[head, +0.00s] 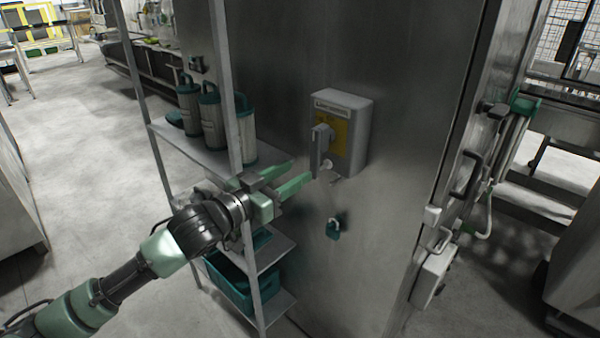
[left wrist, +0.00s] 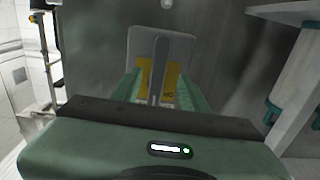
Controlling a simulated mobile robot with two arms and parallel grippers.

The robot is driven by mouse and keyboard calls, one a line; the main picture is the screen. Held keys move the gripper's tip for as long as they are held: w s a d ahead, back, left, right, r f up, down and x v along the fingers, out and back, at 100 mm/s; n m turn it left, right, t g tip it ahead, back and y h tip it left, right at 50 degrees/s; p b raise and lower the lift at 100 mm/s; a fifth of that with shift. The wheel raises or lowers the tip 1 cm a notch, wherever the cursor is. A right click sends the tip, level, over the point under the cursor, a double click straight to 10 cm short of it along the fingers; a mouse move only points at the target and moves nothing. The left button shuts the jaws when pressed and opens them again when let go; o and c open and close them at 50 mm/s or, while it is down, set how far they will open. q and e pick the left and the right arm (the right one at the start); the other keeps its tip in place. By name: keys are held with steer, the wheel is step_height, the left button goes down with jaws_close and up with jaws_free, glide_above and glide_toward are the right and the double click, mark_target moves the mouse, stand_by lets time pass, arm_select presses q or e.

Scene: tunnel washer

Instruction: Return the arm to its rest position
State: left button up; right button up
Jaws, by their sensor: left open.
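My left gripper (head: 290,178) reaches in from the left in the head view. Its two green fingers are spread and nothing shows between them. The fingertips point toward a grey wall box (head: 354,122) with a yellow label and a grey handle (head: 316,150), and look a little short of it. In the left wrist view the gripper (left wrist: 158,92) faces the box (left wrist: 178,48), with the handle upright between the fingers in the picture. My right gripper is not in view.
A metal shelf rack (head: 190,150) with several green-and-white canisters (head: 211,118) and a green crate (head: 232,284) stands close behind my left arm. A door frame with a latch (head: 472,172) is to the right. Open floor (head: 85,150) lies to the left.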

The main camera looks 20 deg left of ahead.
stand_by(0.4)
